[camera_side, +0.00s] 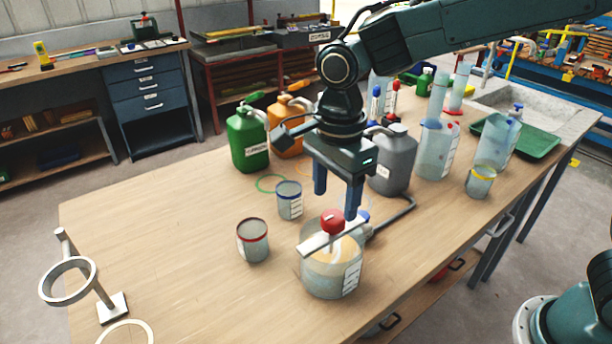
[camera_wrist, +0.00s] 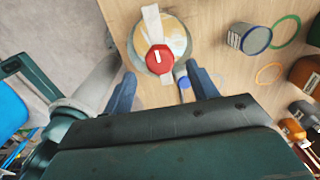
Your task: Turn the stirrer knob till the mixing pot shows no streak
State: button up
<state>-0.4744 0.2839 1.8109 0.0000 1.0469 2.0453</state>
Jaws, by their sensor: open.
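The mixing pot (camera_side: 330,275) is a clear vessel near the front of the wooden table, with a pale cream content that shows lighter and darker orange patches. The red stirrer knob (camera_side: 332,221) sits on a flat light bar across the pot's top. In the wrist view the knob (camera_wrist: 159,58) has a white mark, and cream and orange streaking shows in the pot (camera_wrist: 176,36) around it. My gripper (camera_side: 336,200) is open above and just behind the knob, its blue fingers apart and empty. In the wrist view the gripper (camera_wrist: 163,88) has the knob slightly beyond its fingertips.
A red-rimmed cup (camera_side: 253,240) and a blue-rimmed cup (camera_side: 289,200) stand left of the pot. Green (camera_side: 247,140), orange (camera_side: 287,128) and grey (camera_side: 392,162) jugs stand behind. A ring stand (camera_side: 90,280) is at the left front. The table's left middle is clear.

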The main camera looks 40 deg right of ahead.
aim_at(334, 216)
jog(key=shift+f, duration=2.05)
jog(key=shift+c, duration=0.5)
jog(key=c, duration=0.9)
